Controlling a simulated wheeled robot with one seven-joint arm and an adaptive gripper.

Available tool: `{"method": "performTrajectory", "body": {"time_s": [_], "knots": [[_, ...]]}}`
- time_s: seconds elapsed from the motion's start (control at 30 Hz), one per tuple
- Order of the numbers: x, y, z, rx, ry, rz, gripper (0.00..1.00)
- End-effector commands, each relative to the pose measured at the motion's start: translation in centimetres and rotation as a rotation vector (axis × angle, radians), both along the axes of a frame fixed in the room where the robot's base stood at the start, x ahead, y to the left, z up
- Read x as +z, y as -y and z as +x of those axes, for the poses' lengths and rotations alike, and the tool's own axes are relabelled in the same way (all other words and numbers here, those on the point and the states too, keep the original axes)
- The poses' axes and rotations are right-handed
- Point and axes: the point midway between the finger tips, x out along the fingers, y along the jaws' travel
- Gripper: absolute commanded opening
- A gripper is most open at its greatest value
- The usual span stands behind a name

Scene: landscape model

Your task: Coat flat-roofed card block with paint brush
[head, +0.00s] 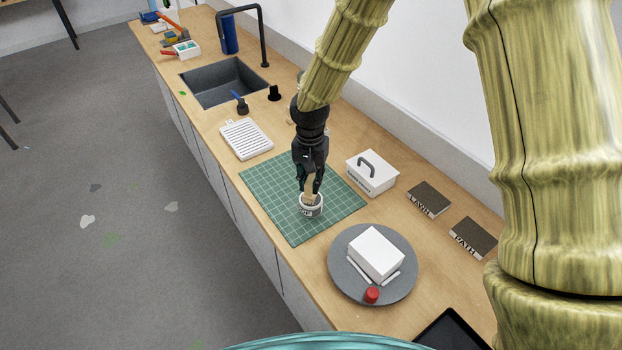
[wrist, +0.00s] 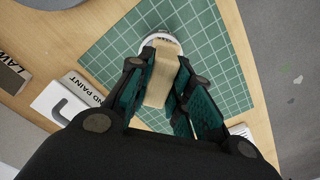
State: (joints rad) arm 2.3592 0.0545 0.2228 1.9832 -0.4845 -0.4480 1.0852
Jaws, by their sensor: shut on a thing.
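The flat-roofed card block (head: 376,252) is plain white and rests on a round grey plate (head: 340,278). My gripper (head: 311,188) points down over the green cutting mat and is shut on the wooden paint brush (wrist: 161,76). The brush's lower end is at the mouth of a small white paint pot (head: 312,211), which stands on the mat (head: 270,185). The bristles are hidden, so I cannot tell how deep they sit. The pot's rim (wrist: 148,40) also shows in the wrist view.
A red-capped item (head: 371,295) and pale strips lie beside the block. A white box with a dark handle (head: 371,174) stands behind the mat. Two dark labelled pads (head: 428,199) lie at right. A white ribbed tray (head: 246,140) and a sink (head: 222,82) are further left.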

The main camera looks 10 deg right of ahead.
Motion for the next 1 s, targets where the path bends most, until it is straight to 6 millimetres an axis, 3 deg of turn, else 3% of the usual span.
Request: {"method": "performTrajectory", "body": {"time_s": [1.0], "knots": [[-0.78, 0.00, 0.01, 0.000, 0.000, 0.000, 0.00]]}}
